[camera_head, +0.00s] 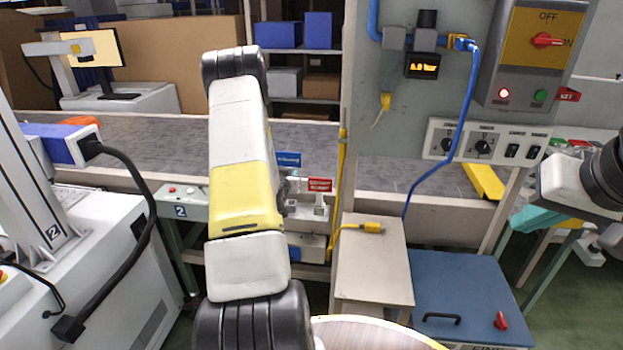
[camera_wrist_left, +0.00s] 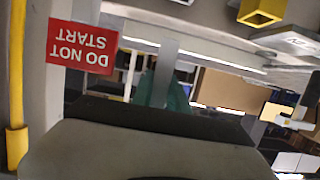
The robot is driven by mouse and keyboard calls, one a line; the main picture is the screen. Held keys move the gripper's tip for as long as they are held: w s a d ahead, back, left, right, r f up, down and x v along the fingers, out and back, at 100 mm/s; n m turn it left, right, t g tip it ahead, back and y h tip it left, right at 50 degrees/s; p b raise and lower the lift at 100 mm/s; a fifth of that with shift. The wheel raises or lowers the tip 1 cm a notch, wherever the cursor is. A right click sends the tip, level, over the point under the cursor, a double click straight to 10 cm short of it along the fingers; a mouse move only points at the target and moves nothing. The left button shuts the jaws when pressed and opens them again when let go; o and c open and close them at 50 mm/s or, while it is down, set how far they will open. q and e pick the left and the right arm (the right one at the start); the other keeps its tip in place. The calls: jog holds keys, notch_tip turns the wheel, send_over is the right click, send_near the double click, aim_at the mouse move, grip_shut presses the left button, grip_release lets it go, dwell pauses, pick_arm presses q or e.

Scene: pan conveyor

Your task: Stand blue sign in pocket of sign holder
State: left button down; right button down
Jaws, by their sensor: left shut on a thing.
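The blue sign (camera_head: 289,159) shows just right of my left forearm in the head view, upright above the dark end of my left gripper (camera_head: 284,188). My left gripper is shut and appears to hold this sign, though my arm hides most of the grip. A red sign (camera_head: 319,185) stands to its right by the pale sign holder (camera_head: 306,209), which is partly hidden. In the left wrist view the red sign (camera_wrist_left: 80,48) reads DO NOT START upside down. The blue sign cannot be made out there. Of my right arm, only links show at the right edge.
The grey conveyor (camera_head: 380,155) runs behind the signs. A post with a yellow cable (camera_head: 340,180) stands right of the red sign. A beige box (camera_head: 372,270) and a blue cabinet (camera_head: 465,290) are at front right. A numbered control box (camera_head: 182,203) is left.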

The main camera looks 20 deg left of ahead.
pick_arm(q)
jog(key=s+a+r, duration=0.1)
jog(key=s+a, duration=0.1)
jog(key=a, duration=0.8)
jog(key=shift+s+a+r, duration=0.2)
jog(key=shift+s+a, duration=0.05)
jog(key=shift+a, duration=0.05)
jog(key=shift+f, duration=0.1)
jog(key=shift+f, duration=2.8)
jog(key=shift+f, duration=2.3)
jog(key=c, duration=1.2)
grip_release()
jog(key=shift+s, duration=0.1)
jog(key=v, duration=0.7)
jog(key=shift+s+d, duration=0.15)
jog(key=shift+s, duration=0.2)
